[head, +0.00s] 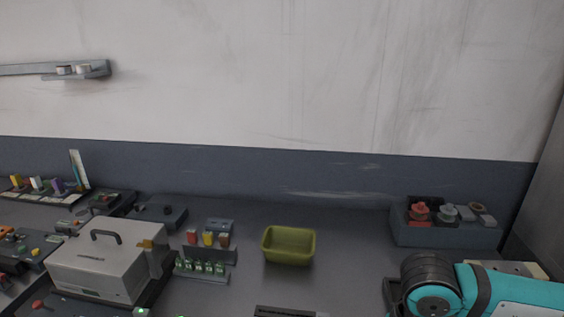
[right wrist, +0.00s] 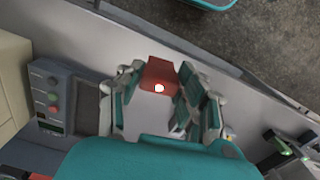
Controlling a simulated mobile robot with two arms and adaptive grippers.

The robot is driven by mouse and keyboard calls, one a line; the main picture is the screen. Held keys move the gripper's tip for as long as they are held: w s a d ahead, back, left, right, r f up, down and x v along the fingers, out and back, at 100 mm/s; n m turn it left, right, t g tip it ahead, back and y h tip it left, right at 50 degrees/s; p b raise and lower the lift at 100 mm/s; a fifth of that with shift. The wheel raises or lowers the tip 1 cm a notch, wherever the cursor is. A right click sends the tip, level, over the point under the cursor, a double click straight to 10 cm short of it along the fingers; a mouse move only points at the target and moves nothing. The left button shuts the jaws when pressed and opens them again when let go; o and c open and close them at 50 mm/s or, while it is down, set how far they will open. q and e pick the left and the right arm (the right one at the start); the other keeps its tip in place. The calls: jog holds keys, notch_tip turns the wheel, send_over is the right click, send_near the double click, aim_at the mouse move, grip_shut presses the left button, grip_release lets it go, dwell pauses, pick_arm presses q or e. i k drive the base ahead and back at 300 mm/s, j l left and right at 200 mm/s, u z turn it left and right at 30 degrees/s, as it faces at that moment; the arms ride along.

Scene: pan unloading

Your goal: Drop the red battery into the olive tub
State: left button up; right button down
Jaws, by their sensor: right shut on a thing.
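The olive tub (head: 289,259) stands open on the grey worktop, right of the centre in the head view; the part of its inside that shows looks empty. The red battery (right wrist: 161,72), a block with a red end and a pale grey side, is between the teal fingers of my right gripper (right wrist: 160,97) in the right wrist view. The gripper is shut on it. In the head view my right arm is at the lower right, apart from the tub, and its fingers are not visible. My left gripper is not in view.
A rack (head: 208,257) with small coloured blocks stands left of the tub, beside a grey case (head: 104,262) with a handle. A grey box (head: 446,233) with red and grey knobs is at the back right. The worktop between tub and box is clear.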

aim_at(297, 251)
jog(key=i+l+u, duration=0.1)
jog(key=i+l, duration=0.35)
jog(key=u, duration=1.35)
